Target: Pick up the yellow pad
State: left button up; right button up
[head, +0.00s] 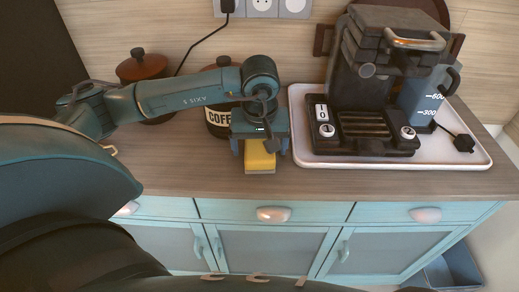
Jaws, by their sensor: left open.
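The yellow pad (259,158) is on the wooden counter near its front edge. Its upper part is hidden by my left gripper (260,150). The left gripper points down over the pad, with one finger on each side of it, and is open. I cannot tell whether the fingers touch the pad. My right gripper is not in view.
A white tray (470,160) with a dark coffee machine (372,85) stands close on the right. A coffee canister (217,125) and another lidded jar (143,68) stand behind my left arm. The counter (185,175) is clear at front left. Blue cabinets are below.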

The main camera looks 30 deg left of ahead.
aim_at(260, 145)
pick_arm(q)
jog(key=shift+c, duration=0.6)
jog(key=c, duration=1)
notch_tip(260, 145, up, 10)
jog(key=shift+r, duration=0.1)
